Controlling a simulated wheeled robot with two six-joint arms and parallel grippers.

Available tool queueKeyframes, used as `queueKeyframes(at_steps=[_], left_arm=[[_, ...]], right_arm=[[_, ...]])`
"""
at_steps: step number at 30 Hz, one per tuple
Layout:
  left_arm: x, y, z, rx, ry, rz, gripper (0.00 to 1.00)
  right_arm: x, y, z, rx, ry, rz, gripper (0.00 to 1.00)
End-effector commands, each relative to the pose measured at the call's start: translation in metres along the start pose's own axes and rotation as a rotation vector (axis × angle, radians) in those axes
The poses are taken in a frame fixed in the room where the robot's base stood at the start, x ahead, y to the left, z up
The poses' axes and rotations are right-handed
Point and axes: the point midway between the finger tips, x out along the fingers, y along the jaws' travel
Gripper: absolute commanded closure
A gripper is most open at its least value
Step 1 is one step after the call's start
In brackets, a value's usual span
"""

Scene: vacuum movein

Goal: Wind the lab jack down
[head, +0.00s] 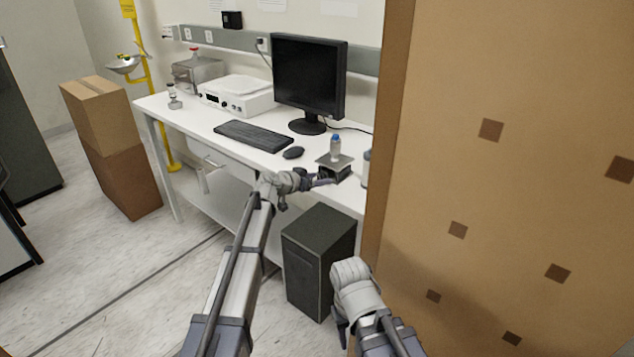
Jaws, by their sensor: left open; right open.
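The lab jack (334,170) stands near the front edge of the white bench, to the right of the mouse. A small clear bottle with a blue cap (336,147) stands upright on its grey top plate. My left gripper (326,182) is open at the front left of the jack, by its lower part. Whether it touches the jack's knob cannot be told, as the knob is not clear at this size. My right gripper (341,335) is open, low in front of the bench, close to the cardboard-coloured panel and well away from the jack.
A tall brown panel (520,180) fills the right side and cuts off the bench. A keyboard (253,136), mouse (293,153) and monitor (309,75) are on the bench (210,134). A dark computer case (318,262) stands below. Stacked boxes (112,145) are at the left.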

Motion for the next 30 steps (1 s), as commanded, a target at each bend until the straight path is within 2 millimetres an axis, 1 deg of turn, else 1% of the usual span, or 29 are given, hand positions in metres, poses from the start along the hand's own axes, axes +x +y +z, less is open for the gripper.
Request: queueKeyframes(at_steps=[4,5,22,28,30], left_arm=[[-0.0007,0.0003,-0.0003,0.0,0.0,0.0,0.33],[-0.0007,0.0002,-0.0003,0.0,0.0,0.0,0.35],[-0.0009,0.0002,-0.0002,0.001,0.0,0.0,1.0],[-0.0009,0.0002,-0.0001,0.0,0.0,0.0,1.0],[-0.0004,-0.0011,0.0001,-0.024,0.0,0.01,1.0]], right_arm=[[-0.0006,0.0,0.0,0.0,0.0,0.0,0.5],[-0.0006,0.0,0.0,0.0,0.0,0.0,0.5],[-0.0005,0.0,0.0,0.0,0.0,0.0,0.5],[-0.0005,0.0,0.0,0.0,0.0,0.0,0.5],[0.0,0.0,0.0,0.0,0.0,0.0,0.5]])
